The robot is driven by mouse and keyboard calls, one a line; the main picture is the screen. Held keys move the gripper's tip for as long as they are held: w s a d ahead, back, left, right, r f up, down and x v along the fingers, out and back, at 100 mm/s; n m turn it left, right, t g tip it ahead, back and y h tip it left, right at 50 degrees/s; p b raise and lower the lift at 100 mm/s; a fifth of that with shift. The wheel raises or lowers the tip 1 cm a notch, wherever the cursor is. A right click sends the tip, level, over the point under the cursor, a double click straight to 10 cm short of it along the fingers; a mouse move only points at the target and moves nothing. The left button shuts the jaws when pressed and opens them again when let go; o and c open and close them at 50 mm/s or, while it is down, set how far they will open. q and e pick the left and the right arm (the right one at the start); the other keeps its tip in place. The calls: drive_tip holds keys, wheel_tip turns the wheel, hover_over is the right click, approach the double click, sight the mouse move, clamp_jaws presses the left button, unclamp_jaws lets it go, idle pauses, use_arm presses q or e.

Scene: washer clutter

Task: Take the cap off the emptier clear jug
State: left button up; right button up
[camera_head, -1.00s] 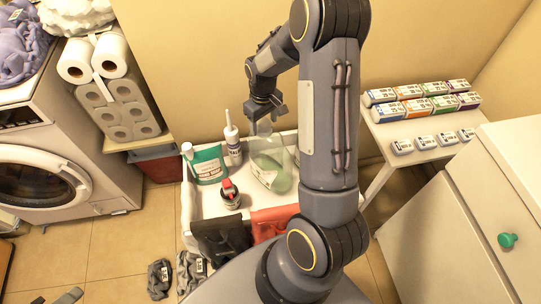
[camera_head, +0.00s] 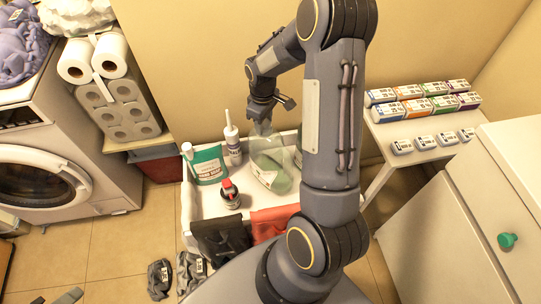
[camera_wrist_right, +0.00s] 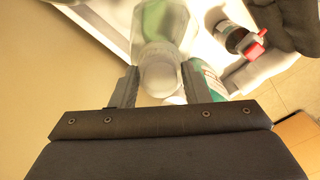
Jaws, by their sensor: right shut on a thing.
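A clear jug (camera_head: 266,162) with green liquid in its lower part stands in the white tub (camera_head: 188,215). My right gripper (camera_head: 262,130) is at the jug's top, coming down from above. In the right wrist view the jug (camera_wrist_right: 168,22) lies beyond the fingers, and its whitish round cap (camera_wrist_right: 160,77) sits between the two fingertips of my right gripper (camera_wrist_right: 160,88). The gripper is shut on the cap, which is still at the jug's mouth. My arm hides part of the tub's right side, so I cannot compare a second jug. My left gripper is out of view.
Dark and red cloths (camera_head: 272,222) hang over the front. A side table (camera_head: 388,132) with several boxes stands right.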

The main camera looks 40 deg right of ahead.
drive_tip(key=n+p, duration=0.1)
drive_tip(key=n, duration=0.5)
drive_tip(key=shift+s+r, duration=0.1)
drive_tip(key=n+p, duration=0.1)
drive_tip(key=n, duration=0.3)
drive_tip(key=shift+f+n, duration=0.2)
drive_tip(key=shift+n, duration=0.4)
drive_tip(key=o, duration=1.2)
